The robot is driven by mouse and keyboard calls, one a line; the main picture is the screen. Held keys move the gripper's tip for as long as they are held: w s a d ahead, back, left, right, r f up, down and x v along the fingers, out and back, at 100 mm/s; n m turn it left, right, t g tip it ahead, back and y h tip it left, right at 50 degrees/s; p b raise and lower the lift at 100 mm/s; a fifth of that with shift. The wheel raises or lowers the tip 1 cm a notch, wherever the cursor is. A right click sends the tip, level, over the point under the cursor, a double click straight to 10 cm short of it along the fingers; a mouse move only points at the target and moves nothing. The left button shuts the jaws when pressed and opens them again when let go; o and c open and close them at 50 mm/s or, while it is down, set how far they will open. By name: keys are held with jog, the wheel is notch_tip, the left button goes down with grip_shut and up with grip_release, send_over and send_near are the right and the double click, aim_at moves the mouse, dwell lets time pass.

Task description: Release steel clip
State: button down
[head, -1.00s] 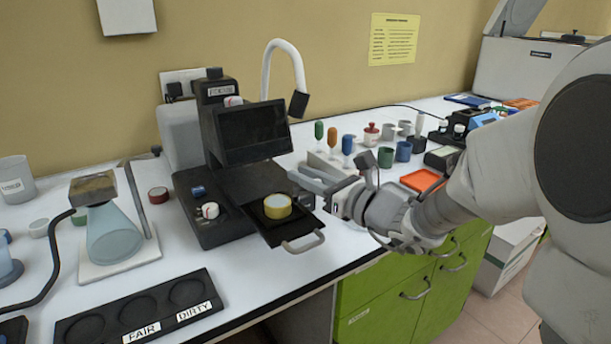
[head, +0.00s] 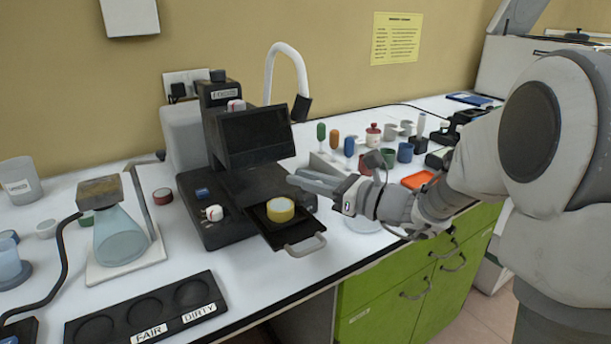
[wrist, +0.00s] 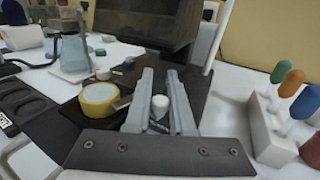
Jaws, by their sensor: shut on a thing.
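My gripper (head: 318,187) is level above the bench, just right of the black tray with the yellow round container (head: 280,210). In the wrist view my gripper (wrist: 163,75) has its two long grey fingers closed with a narrow gap. A small pale piece (wrist: 159,106) with grey metal below it shows between them. I cannot tell whether this piece is the steel clip. The yellow container (wrist: 97,101) is left of the fingers and apart from them. A small greyish piece (wrist: 122,102) shows by its right side, too small to identify.
The black instrument with a screen (head: 254,137) stands behind the tray. A holder with green, orange and blue droppers (head: 327,165) is to the right. The sample holder labelled FAIR and DIRTY (head: 105,312) lies front left, by the blue flask (head: 119,240).

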jog(key=c, duration=0.8)
grip_release()
jog(key=shift+d, duration=0.15)
jog(key=p+v, duration=0.3)
jog(key=v, duration=1.4)
jog(key=shift+s, duration=0.15)
